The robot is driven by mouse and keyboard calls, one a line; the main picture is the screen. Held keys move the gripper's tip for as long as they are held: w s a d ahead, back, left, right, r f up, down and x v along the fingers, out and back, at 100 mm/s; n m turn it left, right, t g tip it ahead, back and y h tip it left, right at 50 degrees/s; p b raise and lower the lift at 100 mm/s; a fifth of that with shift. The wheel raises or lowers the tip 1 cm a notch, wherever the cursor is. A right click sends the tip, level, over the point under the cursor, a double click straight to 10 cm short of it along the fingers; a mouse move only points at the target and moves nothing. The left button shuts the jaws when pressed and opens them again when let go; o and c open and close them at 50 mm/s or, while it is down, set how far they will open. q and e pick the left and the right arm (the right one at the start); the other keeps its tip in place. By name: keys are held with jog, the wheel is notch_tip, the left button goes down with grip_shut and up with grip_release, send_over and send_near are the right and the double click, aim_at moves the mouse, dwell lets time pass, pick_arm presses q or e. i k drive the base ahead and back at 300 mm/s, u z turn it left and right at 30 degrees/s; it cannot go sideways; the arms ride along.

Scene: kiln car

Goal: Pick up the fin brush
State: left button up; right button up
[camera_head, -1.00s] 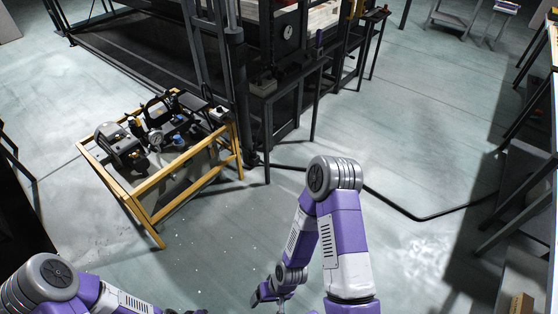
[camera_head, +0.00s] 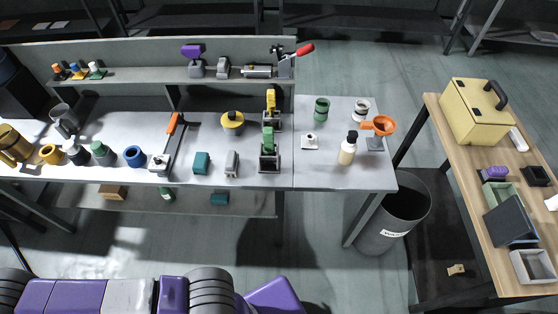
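I cannot tell for sure which item is the fin brush. On the bench's raised shelf stands a tool with a purple top and a grey lower part (camera_head: 193,58). Beside it are a grey rounded item (camera_head: 223,68) and a metal cylinder (camera_head: 258,71). On the wooden table at right lies a small purple piece (camera_head: 495,172), its shape too small to make out. Purple and white links of my arm cross the bottom left of the picture, in front of the bench. Neither of my grippers shows.
A dark bin (camera_head: 400,215) stands between bench and wooden table. A yellow case (camera_head: 473,112) sits on that table. Floor is open before the bench.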

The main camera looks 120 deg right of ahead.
aim_at(231, 165)
jog(key=z, duration=3.7)
jog(key=k, duration=0.4)
jog(key=u, duration=0.85)
jog(key=i, duration=0.7)
jog(key=z, duration=0.25)
